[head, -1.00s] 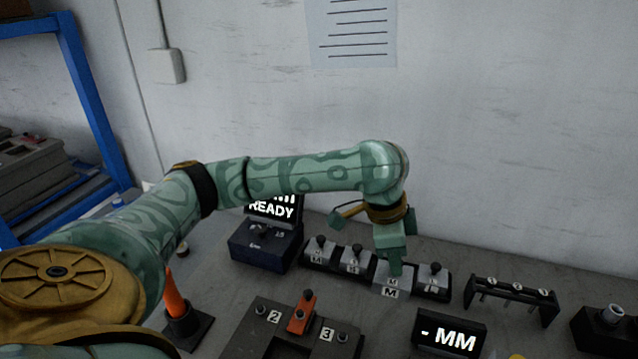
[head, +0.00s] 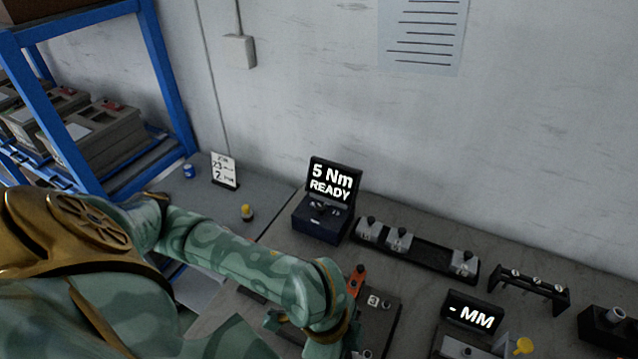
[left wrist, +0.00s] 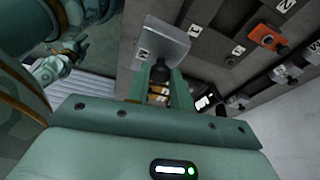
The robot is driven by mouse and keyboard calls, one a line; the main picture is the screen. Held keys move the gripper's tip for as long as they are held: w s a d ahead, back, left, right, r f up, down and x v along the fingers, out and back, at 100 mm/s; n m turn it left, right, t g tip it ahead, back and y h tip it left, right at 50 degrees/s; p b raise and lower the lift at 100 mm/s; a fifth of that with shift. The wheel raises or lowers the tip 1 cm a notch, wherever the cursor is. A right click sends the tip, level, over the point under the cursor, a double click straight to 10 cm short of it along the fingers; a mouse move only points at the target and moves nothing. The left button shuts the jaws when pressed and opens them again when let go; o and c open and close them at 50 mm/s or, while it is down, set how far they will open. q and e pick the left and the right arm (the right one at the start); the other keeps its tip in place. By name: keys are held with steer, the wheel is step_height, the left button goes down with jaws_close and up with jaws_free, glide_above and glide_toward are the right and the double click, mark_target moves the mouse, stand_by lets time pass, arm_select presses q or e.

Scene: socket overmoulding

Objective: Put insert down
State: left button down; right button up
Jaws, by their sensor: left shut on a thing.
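My left gripper (left wrist: 160,82) is shut on the grey block insert (left wrist: 162,42), gripping its dark knob. A white letter tag shows on the block's near side. In the head view my left arm reaches down at the bottom centre, and its wrist hides the jaws and the insert. The insert is over or beside a dark plate (left wrist: 212,50); I cannot tell whether it touches anything. The insert rack (head: 425,257) holds three grey inserts, with an empty place between the second and third. A pale green part at the left of the wrist view looks like my right gripper (left wrist: 58,65); its jaws are unclear.
A numbered dark plate (head: 385,312) with an orange clamp (head: 356,279) lies beside my left wrist. The torque box (head: 322,222) reads "5 Nm READY". A display (head: 472,314) reads "- MM". A pin stand (head: 528,290) is at the right, a blue shelf (head: 172,70) at the left.

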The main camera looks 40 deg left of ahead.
arm_select(q)
steer(key=shift+w+r, duration=0.15)
steer(key=shift+r, duration=0.25)
steer(key=shift+w+a+f+n, duration=0.1)
steer(key=shift+w+a+n, duration=0.1)
steer(key=shift+w+n, duration=0.1)
steer(key=w+a+f+b, duration=0.2)
steer(key=w+f, duration=0.1)
steer(key=f, duration=0.1)
steer(key=w+a+f+b, duration=0.3)
steer(key=w+f, duration=0.1)
steer(key=w+a+f+b, duration=0.3)
steer(key=f, duration=0.2)
steer(key=shift+w+a, duration=0.2)
steer(key=shift+w, duration=0.1)
steer(key=shift+r, duration=0.1)
steer(key=c, duration=1.2)
jaws_free()
steer(key=shift+c, duration=0.2)
